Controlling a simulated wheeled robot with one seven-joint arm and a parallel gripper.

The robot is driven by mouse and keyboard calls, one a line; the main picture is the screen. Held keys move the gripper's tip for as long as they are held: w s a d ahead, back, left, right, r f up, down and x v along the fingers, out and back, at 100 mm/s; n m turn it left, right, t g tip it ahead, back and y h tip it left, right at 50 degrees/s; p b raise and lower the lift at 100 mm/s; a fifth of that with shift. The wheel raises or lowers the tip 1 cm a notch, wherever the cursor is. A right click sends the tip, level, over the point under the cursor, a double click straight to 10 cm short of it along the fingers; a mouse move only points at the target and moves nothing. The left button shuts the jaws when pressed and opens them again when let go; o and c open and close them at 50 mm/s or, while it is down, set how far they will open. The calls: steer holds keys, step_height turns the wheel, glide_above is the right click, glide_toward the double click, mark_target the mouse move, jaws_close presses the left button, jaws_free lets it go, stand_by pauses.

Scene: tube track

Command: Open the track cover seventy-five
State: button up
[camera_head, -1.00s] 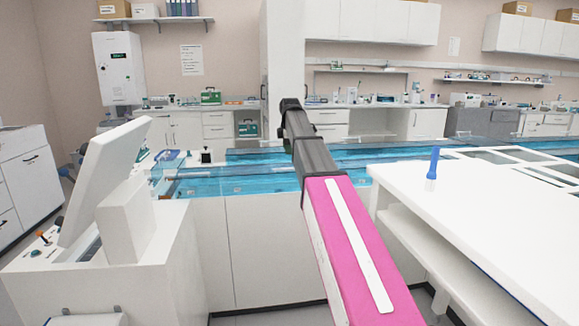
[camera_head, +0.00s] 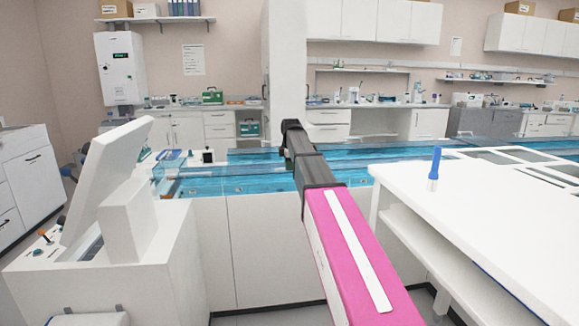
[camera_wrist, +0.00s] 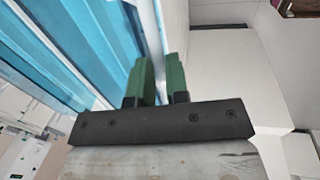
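The track is a long bench under clear blue covers (camera_head: 235,185), running across the middle of the head view. I cannot read any number, so I cannot tell which cover is seventy-five. In the wrist view, blue cover panels (camera_wrist: 85,45) fill the upper left, with a pale edge strip beside them. My gripper (camera_wrist: 161,68) has two green fingers, a narrow gap apart, at that pale edge. The fingers look open and nothing is clearly held between them. I cannot tell whether they touch the edge. In the head view my arm's dark end hides part of the track.
A white machine with a raised lid (camera_head: 108,175) stands at the left. A white table (camera_head: 490,215) with a blue-capped tube (camera_head: 434,165) stands at the right. White panels (camera_head: 260,245) form the track's front. Benches and cabinets line the back wall.

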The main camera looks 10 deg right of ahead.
jaws_close()
steer(key=shift+w+r, duration=0.1)
steer(key=shift+r, duration=0.05)
